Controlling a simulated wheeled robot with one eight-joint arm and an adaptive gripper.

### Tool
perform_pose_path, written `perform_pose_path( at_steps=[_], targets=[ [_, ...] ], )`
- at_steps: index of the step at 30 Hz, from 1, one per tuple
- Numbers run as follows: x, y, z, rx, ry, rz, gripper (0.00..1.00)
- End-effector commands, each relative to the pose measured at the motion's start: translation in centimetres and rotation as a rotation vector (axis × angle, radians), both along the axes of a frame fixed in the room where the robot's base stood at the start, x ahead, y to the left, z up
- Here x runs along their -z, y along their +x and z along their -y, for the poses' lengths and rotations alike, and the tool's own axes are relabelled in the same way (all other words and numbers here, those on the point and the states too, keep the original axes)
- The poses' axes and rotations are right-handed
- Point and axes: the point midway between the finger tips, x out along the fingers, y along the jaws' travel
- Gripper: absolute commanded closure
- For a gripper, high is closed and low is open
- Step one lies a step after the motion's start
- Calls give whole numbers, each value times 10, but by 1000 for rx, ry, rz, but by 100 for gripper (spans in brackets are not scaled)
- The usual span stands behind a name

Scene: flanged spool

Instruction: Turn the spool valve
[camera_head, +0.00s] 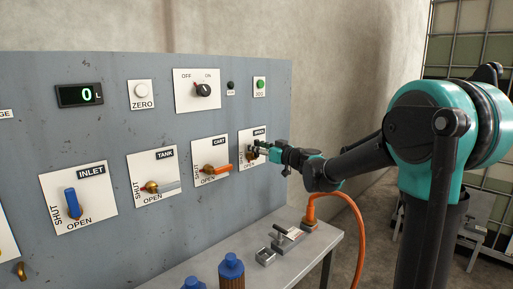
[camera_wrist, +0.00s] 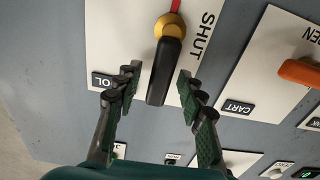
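The spool valve has a black lever (camera_wrist: 166,72) on a brass hub (camera_wrist: 168,25), on a white plate (camera_wrist: 128,42) whose label is partly hidden by my finger. In the wrist view the lever runs from the hub down the picture, beside the word SHUT. My gripper (camera_wrist: 157,82) is open, with one finger on each side of the lever and a visible gap on both sides. In the head view my gripper (camera_head: 268,150) is at the rightmost valve plate (camera_head: 247,138) and hides much of its lever.
The CART valve's orange lever (camera_head: 215,169) is close on the left; TANK (camera_head: 160,187) and INLET (camera_head: 72,202) valves are farther left. A switch plate (camera_head: 197,90) sits above. Below is a bench (camera_head: 210,262) with blue-capped bottles (camera_head: 231,268), metal parts and an orange hose (camera_head: 351,205).

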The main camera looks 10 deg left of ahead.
Motion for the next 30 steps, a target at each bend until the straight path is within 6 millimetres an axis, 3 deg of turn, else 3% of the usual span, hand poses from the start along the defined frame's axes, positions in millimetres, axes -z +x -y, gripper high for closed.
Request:
perform_pose_path(
  at_steps=[8, 21, 30],
  targets=[
    [0, -12, 17, 3, 1, -1, 60],
    [0, -63, 82, 3, 0, 0, 60],
    [0, -74, 95, 0, 0, 0, 60]
  ],
)
